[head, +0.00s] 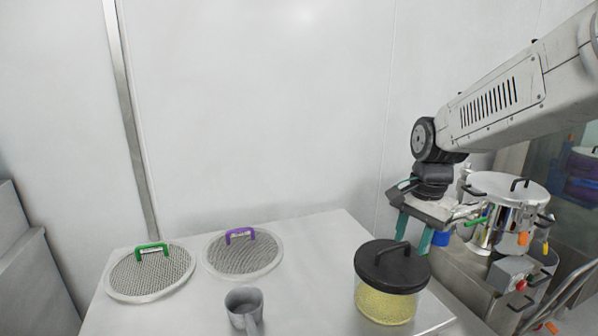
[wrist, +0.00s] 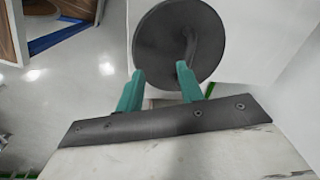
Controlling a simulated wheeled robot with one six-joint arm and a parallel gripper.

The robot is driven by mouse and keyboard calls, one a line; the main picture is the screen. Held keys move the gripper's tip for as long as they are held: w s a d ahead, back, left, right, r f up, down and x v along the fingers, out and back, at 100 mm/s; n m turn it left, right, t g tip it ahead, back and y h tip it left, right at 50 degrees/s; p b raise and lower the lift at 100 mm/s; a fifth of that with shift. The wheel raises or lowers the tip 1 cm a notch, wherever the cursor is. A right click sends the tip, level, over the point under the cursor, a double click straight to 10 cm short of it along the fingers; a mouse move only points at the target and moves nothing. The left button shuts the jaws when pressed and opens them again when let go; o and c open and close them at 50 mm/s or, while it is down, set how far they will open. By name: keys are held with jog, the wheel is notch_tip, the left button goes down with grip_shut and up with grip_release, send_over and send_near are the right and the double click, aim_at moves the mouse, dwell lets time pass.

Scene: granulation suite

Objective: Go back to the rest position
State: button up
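My gripper (head: 412,250) is at the right in the head view, pointing down, just behind and above the right side of the black-lidded jar. Its two teal fingers are apart with nothing seen between them; the wrist view (wrist: 160,72) shows the same gap. The clear jar of yellow granules (head: 384,304) stands at the table's right side. Its black lid (head: 378,270) is on, with a handle on top; in the wrist view the round dark lid (wrist: 158,42) lies beyond the fingertips. Whether a finger touches the lid cannot be told.
On the pale table (head: 315,270) lie a mesh screen with a green handle (head: 150,278), another with a purple handle (head: 243,258), and a grey scoop (head: 244,304). A steel vessel (head: 506,205) with clamps stands right of my gripper. White wall lies behind.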

jog(key=s+d+r+n, duration=0.1)
jog(key=s+n, duration=0.4)
jog(key=s, duration=0.7)
jog(key=s+r+n, duration=0.1)
jog(key=s+n, duration=0.4)
jog(key=s, duration=0.8)
jog(key=shift+s+d+r+h, duration=0.25)
jog(key=shift+d+r+h, duration=0.05)
jog(key=shift+d+r, duration=0.1)
